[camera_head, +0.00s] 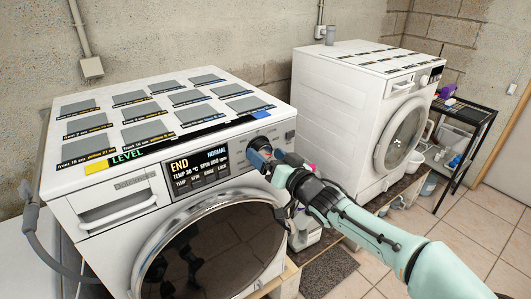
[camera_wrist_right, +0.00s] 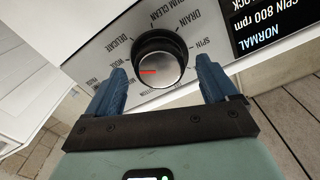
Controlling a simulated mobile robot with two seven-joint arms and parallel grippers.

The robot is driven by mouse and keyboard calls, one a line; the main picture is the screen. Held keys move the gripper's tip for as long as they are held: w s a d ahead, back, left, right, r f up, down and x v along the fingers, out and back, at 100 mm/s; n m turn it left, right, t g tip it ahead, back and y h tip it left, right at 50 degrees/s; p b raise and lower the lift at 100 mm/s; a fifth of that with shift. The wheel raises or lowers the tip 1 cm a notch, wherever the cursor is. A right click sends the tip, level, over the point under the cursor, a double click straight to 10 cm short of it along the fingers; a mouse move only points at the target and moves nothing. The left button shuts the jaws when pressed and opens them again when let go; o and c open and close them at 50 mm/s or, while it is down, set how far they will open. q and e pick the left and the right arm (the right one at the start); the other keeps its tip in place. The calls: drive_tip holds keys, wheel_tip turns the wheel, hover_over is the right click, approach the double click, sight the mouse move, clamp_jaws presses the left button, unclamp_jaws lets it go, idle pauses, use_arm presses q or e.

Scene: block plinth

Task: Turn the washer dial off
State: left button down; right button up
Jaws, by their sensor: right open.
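The washer (camera_head: 105,225) stands at the left in the head view, its display reading END and NORMAL. Its dial (camera_wrist_right: 160,60) is a silver knob with a black rim and a red mark, with printed programme labels around it, in the right wrist view. My right gripper (camera_wrist_right: 165,82) is open, its blue fingers on either side of the dial's lower part. I cannot tell whether the fingers touch it. In the head view the right gripper (camera_head: 262,157) is at the washer's front panel and hides most of the dial. My left gripper is not in view.
A second white machine (camera_head: 335,110) stands to the right, beside a black rack (camera_head: 468,125) holding bottles. A dark mat (camera_head: 328,270) lies between the machines. The tiled floor (camera_head: 485,235) at the right is mostly clear.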

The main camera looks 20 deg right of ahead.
drive_tip(key=shift+x, duration=0.8)
drive_tip(key=c, duration=1)
drive_tip(key=shift+c, duration=0.2)
